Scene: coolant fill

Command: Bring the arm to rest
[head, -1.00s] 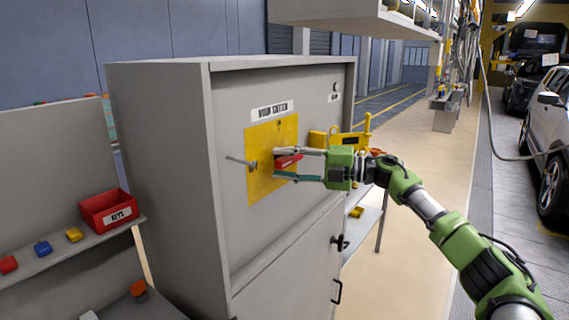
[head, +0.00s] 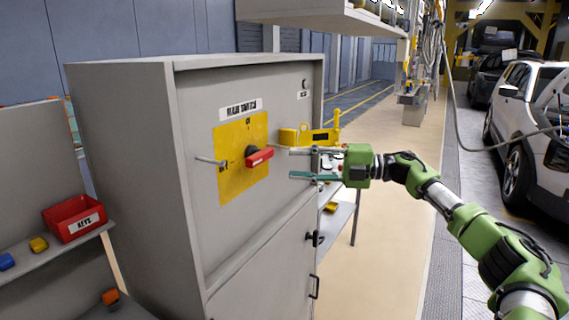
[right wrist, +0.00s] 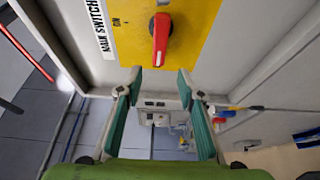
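My right gripper (head: 302,164) is in front of the grey cabinet (head: 250,225), apart from its face. In the right wrist view the gripper (right wrist: 158,85) has its two fingers spread, with nothing between them. A red switch handle (head: 260,157) sits on a yellow plate (head: 228,180) on the cabinet. The handle also shows in the right wrist view (right wrist: 160,38), ahead of the fingertips and clear of them. My right arm reaches in from the lower right. My left gripper is in neither view.
A red bin labelled KEYS (head: 73,218) stands on a shelf at the left. A thin rod (head: 210,161) sticks out of the cabinet face. A yellow device (head: 312,135) is behind the gripper. A white car (head: 525,125) stands at the right. The aisle floor (head: 400,240) is clear.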

